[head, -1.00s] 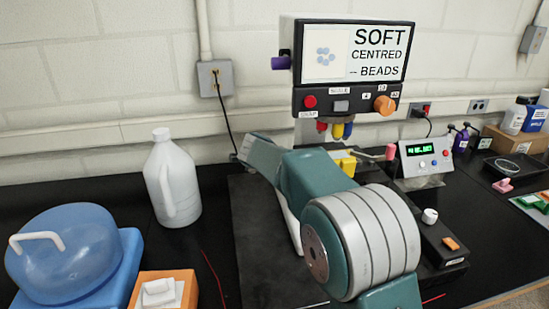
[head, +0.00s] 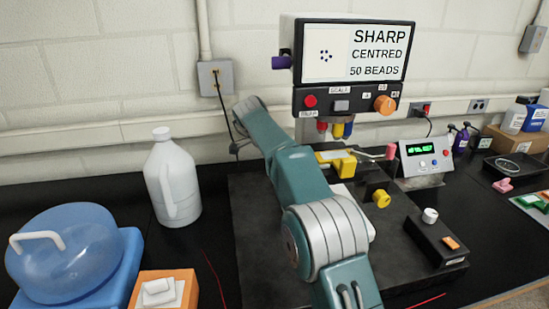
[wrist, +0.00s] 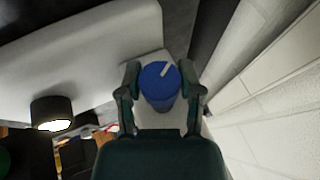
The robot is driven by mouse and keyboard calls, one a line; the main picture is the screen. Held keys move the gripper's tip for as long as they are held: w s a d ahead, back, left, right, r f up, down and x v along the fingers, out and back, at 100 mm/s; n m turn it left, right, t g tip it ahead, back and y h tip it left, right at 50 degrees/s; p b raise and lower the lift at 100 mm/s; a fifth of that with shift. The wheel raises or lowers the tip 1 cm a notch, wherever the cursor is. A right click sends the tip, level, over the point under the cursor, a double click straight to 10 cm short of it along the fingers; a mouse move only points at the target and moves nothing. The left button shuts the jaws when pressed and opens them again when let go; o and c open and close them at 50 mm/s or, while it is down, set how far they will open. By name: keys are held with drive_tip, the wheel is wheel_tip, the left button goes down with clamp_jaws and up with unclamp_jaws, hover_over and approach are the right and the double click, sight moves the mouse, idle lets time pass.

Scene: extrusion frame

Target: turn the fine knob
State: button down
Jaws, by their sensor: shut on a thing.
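In the wrist view, a round blue knob (wrist: 160,85) with a white pointer line on its face sits between the two fingers of my gripper (wrist: 161,92). One finger lies on each side of it, and my gripper is shut on it. The pointer line leans to the upper right. In the head view my arm hides this knob and my gripper from sight. The screen (head: 354,52) above reads "SHARP", "CENTRED" and "50 BEADS", with small crisp dark dots in its picture.
A yellow knob (head: 381,198) stands out near the dark base right of my arm. A purple knob (head: 281,62) is on the screen box's left side. A white jug (head: 172,180) and a blue domed vessel (head: 66,250) stand at left. A control box (head: 436,241) is at right.

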drive_tip(key=shift+d+f+g, duration=0.15)
drive_tip(key=shift+g, duration=0.45)
idle(0.3)
drive_tip(key=shift+c, duration=1.3)
unclamp_jaws()
drive_tip(key=shift+w, duration=0.1)
drive_tip(key=shift+a+r, duration=0.25)
drive_tip(key=shift+r, duration=0.2)
drive_tip(key=s+a+r, duration=0.3)
drive_tip(key=s+a, duration=0.6)
drive_tip(key=s, duration=0.1)
drive_tip(key=shift+s+r, duration=0.25)
drive_tip(key=shift+s, duration=0.1)
